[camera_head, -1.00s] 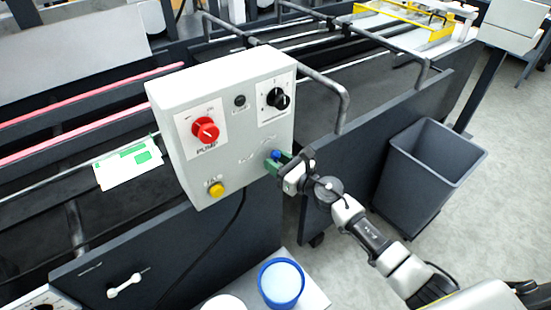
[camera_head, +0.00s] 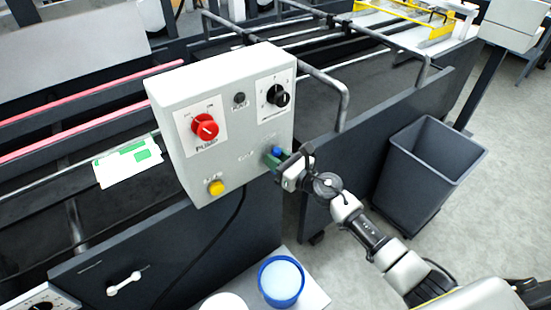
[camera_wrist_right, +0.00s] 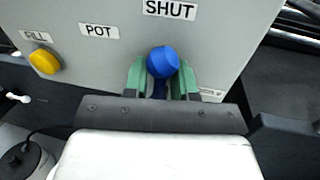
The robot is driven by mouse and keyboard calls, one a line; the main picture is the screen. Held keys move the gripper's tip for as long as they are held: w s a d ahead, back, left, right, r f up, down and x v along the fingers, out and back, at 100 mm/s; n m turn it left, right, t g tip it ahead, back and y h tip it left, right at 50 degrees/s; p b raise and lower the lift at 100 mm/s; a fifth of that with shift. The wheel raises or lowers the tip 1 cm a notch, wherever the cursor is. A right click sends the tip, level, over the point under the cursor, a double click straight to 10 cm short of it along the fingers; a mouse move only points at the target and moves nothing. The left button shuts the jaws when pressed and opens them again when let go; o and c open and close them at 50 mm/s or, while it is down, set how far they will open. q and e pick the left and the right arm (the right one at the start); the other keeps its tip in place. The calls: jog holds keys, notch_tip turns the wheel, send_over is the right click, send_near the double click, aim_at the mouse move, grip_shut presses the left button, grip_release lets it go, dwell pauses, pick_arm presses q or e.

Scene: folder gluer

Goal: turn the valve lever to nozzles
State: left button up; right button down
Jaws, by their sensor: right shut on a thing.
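The valve lever shows as a blue round knob (camera_head: 277,151) at the lower right of the grey control box (camera_head: 222,92). In the right wrist view the blue knob (camera_wrist_right: 162,61) sits between my right gripper's green fingers (camera_wrist_right: 161,82), with a darker blue part below it. My right gripper (camera_head: 279,160) is shut on the lever. The SHUT label (camera_wrist_right: 169,9) is above the knob and the POT label (camera_wrist_right: 99,31) to its left. A label at the lower right (camera_wrist_right: 211,93) is mostly hidden by a finger. Which label the lever points to cannot be told. My left gripper is not in view.
The box also carries a red pump knob (camera_head: 205,127), a black knob (camera_head: 278,95) and a yellow button (camera_head: 216,188). A blue-rimmed pot (camera_head: 281,283) stands below. A grey bin (camera_head: 432,165) stands at right. Dark rails and machine panels surround the box.

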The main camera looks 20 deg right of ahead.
jog(key=shift+w+d+f+m+t+b, duration=0.2)
jog(key=shift+d+m+t+b, duration=0.2)
jog(key=shift+m+b, duration=0.75)
jog(key=shift+w+d+f+m+t+b, duration=0.2)
jog(key=shift+d+m+b, duration=0.35)
jog(key=shift+m, duration=1.3)
jog(key=shift+w+d+f+m+t+b, duration=0.1)
jog(key=shift+d+f+m+t+b, duration=0.35)
jog(key=shift+m, duration=1.05)
jog(key=shift+r+b, duration=0.25)
jog(key=shift+b, duration=0.1)
jog(key=c, duration=1.2)
grip_release()
jog(key=shift+f, duration=0.1)
jog(key=shift+b+v, duration=1.25)
jog(key=shift+v, duration=4.2)
